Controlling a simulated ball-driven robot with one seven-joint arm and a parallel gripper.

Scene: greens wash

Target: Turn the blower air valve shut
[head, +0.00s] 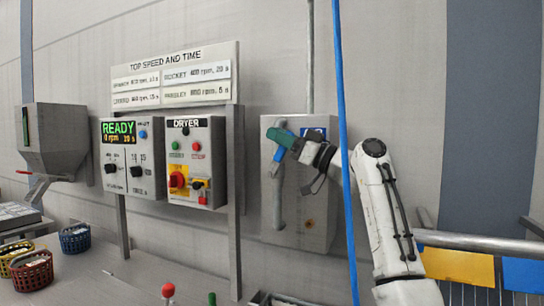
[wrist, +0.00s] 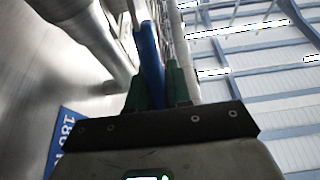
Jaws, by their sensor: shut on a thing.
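The blower air valve has a blue lever handle (head: 279,154) in front of a grey wall box (head: 318,212) and above a bent grey pipe (head: 278,208). My gripper (head: 280,138) reaches it from the right, with green fingers closed around the blue handle. In the wrist view the blue handle (wrist: 149,52) stands between the two green fingers of my gripper (wrist: 156,88). The fingers hide the handle's lower part there, and the valve's pivot is not clearly visible.
A blue hanging line (head: 343,130) crosses in front of my arm. Left of the box are the dryer panel (head: 207,139) and a READY control panel (head: 121,180). Coloured baskets (head: 75,238) stand low at the left. A metal rail (head: 480,243) runs at the right.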

